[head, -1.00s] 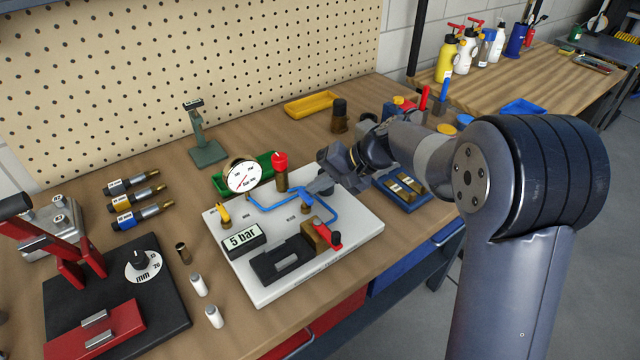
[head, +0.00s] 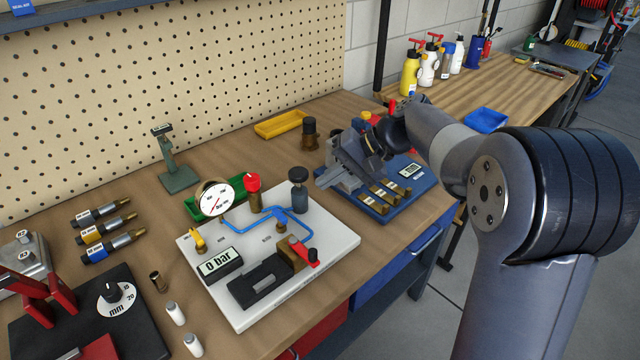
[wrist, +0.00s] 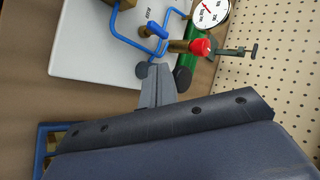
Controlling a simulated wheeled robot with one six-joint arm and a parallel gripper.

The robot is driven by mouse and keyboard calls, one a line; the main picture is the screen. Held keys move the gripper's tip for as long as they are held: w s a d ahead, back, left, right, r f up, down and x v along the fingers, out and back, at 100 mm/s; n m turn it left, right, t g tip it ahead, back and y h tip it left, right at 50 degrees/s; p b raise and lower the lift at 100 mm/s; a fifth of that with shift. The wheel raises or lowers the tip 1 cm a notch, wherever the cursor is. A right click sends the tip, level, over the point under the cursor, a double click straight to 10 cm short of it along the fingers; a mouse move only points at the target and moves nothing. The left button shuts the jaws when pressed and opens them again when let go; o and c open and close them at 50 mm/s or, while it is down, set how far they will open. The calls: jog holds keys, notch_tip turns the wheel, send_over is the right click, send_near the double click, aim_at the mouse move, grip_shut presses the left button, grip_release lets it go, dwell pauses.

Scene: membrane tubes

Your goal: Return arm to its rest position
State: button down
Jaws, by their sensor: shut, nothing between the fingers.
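My gripper (head: 322,184) is shut and empty. In the head view it hangs above the bench, between the white pressure board and the blue tray. In the wrist view its closed fingers (wrist: 158,78) point toward the white board (wrist: 75,50). My arm reaches in from the right side of the head view. The white board (head: 345,240) carries blue tubing (head: 245,228), a round gauge (head: 216,199), a red-topped valve (head: 253,190), a dark-knobbed valve (head: 298,190) and a display (head: 215,264) reading 0 bar.
A blue tray (head: 425,184) with brass blocks lies under my wrist. A yellow tray (head: 280,124) and a dark brass fitting (head: 309,133) stand behind. A green stand (head: 178,178) is at the back left. A second bench (head: 455,90) with bottles is at the right.

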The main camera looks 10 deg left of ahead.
dwell(0.4)
jog(key=m+t+y+p, duration=0.1)
jog(key=m+t+p, duration=0.1)
jog(key=m+t, duration=0.1)
send_over(283, 214)
jog(key=d, duration=0.2)
jog(key=shift+f, duration=1.8)
jog(key=shift+s+f+m+t+p, duration=0.1)
jog(key=shift+f+m+t+p, duration=0.15)
jog(key=shift+m+t+p, duration=0.35)
jog(key=shift+s+d+f+m+t+h, duration=0.3)
jog(key=shift+s+m+t, duration=0.1)
jog(key=shift+m, duration=0.3)
jog(key=shift+s+d+f+m+t+h+p, duration=0.4)
jog(key=shift+s+m+p, duration=0.1)
jog(key=shift+m, duration=0.2)
jog(key=s+d+m+h, duration=0.1)
jog(key=s+d+f+m+t+h+p, duration=0.1)
jog(key=d, duration=0.1)
jog(key=shift+s, duration=0.25)
jog(key=p+v, duration=0.2)
jog(key=v, duration=0.5)
jog(key=shift+s+d+r, duration=0.15)
jog(key=shift+s+d, duration=0.1)
jog(key=shift+d, duration=0.1)
